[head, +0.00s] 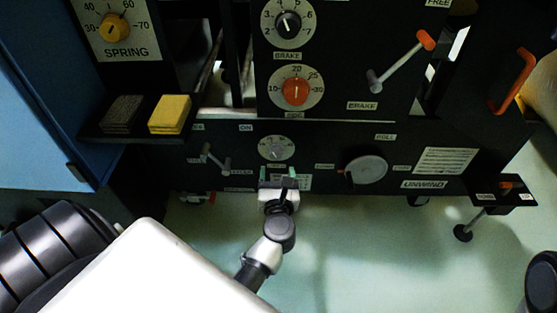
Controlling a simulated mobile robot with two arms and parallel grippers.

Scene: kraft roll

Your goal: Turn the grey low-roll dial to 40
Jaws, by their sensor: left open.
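A small round grey dial (276,148) is on the lower black panel, left of its middle, in the head view. It looks like the low-roll dial, but its scale and the label below it are too small to read, so I cannot tell its setting. My left gripper (278,178) is just below the dial in the picture, open and empty, with its greenish fingertips pointing up toward it. It looks apart from the dial and partly covers a white label behind it. My right gripper is not in view.
Above are a black brake dial (288,24), an orange dial (296,91) and a brake lever (400,63). A grey disc (367,169) is to the right and a small lever (216,159) to the left. A shelf holds a yellow pad (170,114) and a dark pad (122,114).

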